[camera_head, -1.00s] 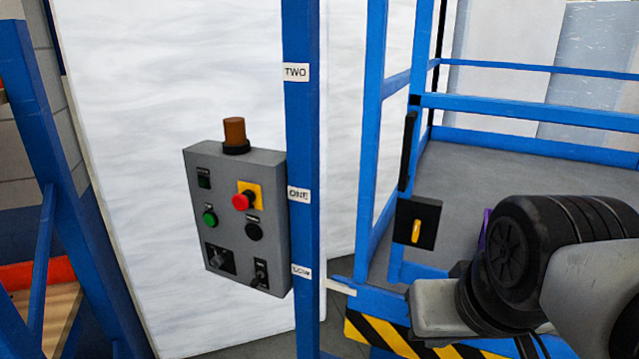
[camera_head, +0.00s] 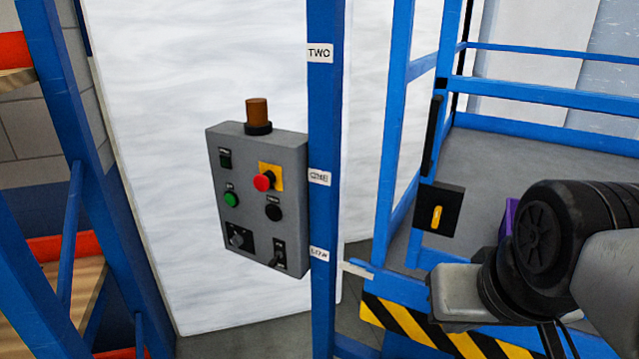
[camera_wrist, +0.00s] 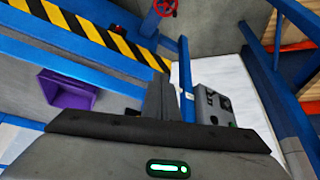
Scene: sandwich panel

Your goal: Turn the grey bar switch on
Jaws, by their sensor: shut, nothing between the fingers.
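The grey control panel (camera_head: 290,225) hangs on the blue post left of centre in the head view. At its lower left a grey bar-shaped knob (camera_head: 236,240) sits on a black plate; its exact angle is too small to tell. At its lower right is a small lever switch (camera_head: 278,256) on a black plate. My gripper (camera_wrist: 170,97) shows in the wrist view with its fingers together and empty. The panel (camera_wrist: 215,104) stands beyond and right of the fingers, apart from them. In the head view my arm is at the right, clear of the panel.
The panel also bears a red button (camera_head: 263,181), a green button (camera_head: 231,200), a black button (camera_head: 274,213) and an orange lamp (camera_head: 257,112). The blue post (camera_head: 324,150) runs along its right side. A striped barrier (camera_head: 410,325) and a purple bin (camera_wrist: 68,90) lie nearby.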

